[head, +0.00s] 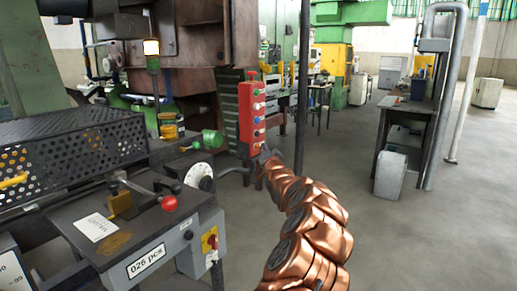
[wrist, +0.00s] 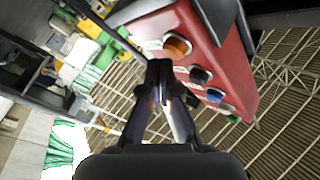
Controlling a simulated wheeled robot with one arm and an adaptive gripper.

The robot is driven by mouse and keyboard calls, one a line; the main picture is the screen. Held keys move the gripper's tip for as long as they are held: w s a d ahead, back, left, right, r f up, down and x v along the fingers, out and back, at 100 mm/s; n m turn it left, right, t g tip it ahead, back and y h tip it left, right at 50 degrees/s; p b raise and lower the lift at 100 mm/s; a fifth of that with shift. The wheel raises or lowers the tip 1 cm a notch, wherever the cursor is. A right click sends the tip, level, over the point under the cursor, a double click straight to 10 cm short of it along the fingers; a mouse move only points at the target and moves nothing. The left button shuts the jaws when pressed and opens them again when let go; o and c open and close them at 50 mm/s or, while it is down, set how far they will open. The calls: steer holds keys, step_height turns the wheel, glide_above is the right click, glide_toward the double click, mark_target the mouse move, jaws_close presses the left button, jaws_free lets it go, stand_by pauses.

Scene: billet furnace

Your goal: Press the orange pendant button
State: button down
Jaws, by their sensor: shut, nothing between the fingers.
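The red pendant box (head: 250,115) hangs upright in the middle of the head view, with a column of coloured buttons on its face. In the wrist view the pendant (wrist: 235,62) fills the upper right. Its orange button (wrist: 177,46) is the one nearest my fingertips, followed by a black button (wrist: 199,75), a blue button (wrist: 215,95) and a green button (wrist: 233,118). My gripper (wrist: 160,66) is shut and empty, its tips just beside the orange button in the picture. I cannot tell whether they touch it. In the head view my gripper (head: 264,156) is at the pendant's lower end.
A machine console (head: 140,235) with a red-knobbed lever (head: 169,203) and a white dial (head: 199,177) stands at the left. A dark vertical post (head: 302,90) rises just right of the pendant. A dark workbench (head: 405,125) stands farther right. The grey floor (head: 430,230) at right is clear.

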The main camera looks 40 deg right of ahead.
steer(key=shift+w+a, duration=0.1)
steer(key=shift+w, duration=0.4)
stand_by(0.8)
steer(key=shift+s, duration=0.15)
steer(key=shift+s+d, duration=0.2)
steer(key=shift+s, duration=0.55)
steer(key=shift+s+d+b, duration=0.2)
steer(key=shift+s+d, duration=0.05)
steer(key=shift+s, duration=0.55)
steer(key=shift+s+d+b, duration=0.15)
steer(key=shift+s+d, duration=0.1)
steer(key=shift+s, duration=0.55)
steer(key=shift+s+d+b, duration=0.2)
steer(key=shift+s+d, duration=0.05)
steer(key=shift+s, duration=0.55)
